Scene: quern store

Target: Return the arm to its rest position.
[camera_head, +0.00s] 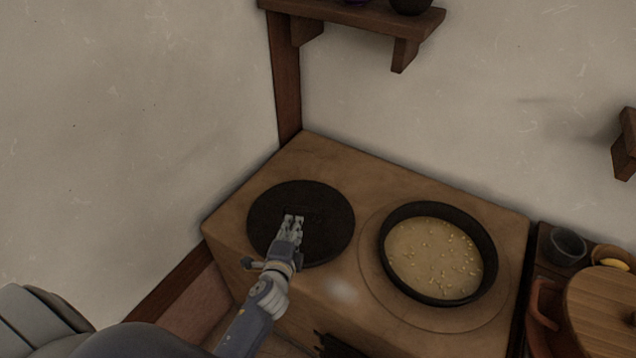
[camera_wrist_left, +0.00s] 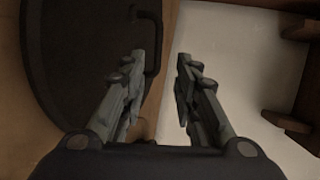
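My left gripper (camera_head: 292,222) reaches in from the bottom of the head view, over the dark round lid (camera_head: 325,238) on the stove's left side. In the left wrist view the two fingers of my left gripper (camera_wrist_left: 168,75) are apart with nothing between them. The dark lid (camera_wrist_left: 75,65) and its bar handle lie to the left of the fingers there. The handle is partly hidden by the gripper in the head view. My right gripper is in neither view.
The clay stove (camera_head: 345,185) holds a black pan (camera_head: 493,255) of pale grainy food at right. A shelf (camera_head: 355,15) juts from the wall above. A grey cup (camera_head: 568,246) and a wooden round lid (camera_head: 600,310) stand at the far right. The left wall is bare.

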